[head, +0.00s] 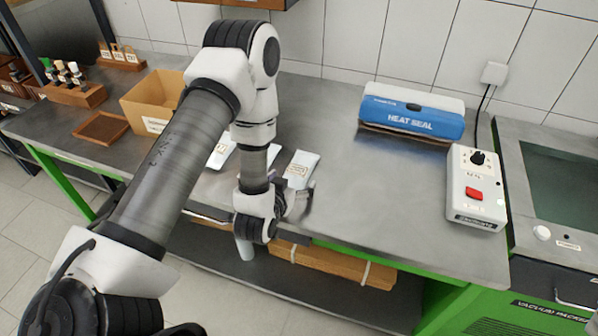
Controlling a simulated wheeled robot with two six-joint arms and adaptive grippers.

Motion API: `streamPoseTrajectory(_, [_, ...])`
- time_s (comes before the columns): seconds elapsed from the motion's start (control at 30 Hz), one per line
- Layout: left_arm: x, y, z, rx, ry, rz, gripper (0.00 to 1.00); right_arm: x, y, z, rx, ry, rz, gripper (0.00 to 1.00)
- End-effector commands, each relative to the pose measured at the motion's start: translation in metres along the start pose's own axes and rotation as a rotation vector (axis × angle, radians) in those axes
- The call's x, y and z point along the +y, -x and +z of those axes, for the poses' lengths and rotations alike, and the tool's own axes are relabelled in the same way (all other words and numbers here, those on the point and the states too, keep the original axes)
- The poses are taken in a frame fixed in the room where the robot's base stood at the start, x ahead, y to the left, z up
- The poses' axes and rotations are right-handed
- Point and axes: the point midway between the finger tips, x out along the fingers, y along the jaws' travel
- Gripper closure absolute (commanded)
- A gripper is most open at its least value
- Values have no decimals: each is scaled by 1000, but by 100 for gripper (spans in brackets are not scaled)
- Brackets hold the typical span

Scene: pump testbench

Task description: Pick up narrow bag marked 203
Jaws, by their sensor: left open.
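Several narrow white bags lie on the grey metal worktop. The right one (303,162) has a printed label too small to read, so I cannot tell which bag is marked 203. Another bag (221,153) lies to the left, partly behind my left arm. A third bag (273,153) is mostly hidden by my arm. My left gripper (303,205) is open at the near edge of the worktop, close to the near end of the right bag. I cannot tell whether it touches that bag. My right gripper is not in view.
A cardboard box (150,103) and a shallow brown tray (101,128) stand left. A blue and white heat sealer (411,112) stands at the back, with a control box (476,190) and vacuum packer (560,190) right. The worktop right of the bags is clear.

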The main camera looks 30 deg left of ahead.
Motion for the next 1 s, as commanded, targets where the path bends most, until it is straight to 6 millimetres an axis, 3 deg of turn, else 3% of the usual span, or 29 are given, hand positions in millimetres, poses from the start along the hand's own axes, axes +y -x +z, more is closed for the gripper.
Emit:
streamPoseTrajectory(0.1, [0, -10, 0, 0, -1, 1, 2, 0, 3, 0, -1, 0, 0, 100])
streamPoseTrajectory(0.27, [0, -10, 1, -2, -1, 1, 2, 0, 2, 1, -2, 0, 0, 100])
streamPoseTrajectory(0.3, [0, -10, 1, -2, -1, 1, 9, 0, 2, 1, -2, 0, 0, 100])
streamPoseTrajectory(0.5, [0, -10, 1, -2, -1, 1, 75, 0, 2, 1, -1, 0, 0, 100])
streamPoseTrajectory(0.83, [0, -10, 0, -2, 0, 1, 75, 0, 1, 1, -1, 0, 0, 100])
streamPoseTrajectory(1.0, [0, -6, -9, -1, 0, 1, 75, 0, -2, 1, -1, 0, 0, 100])
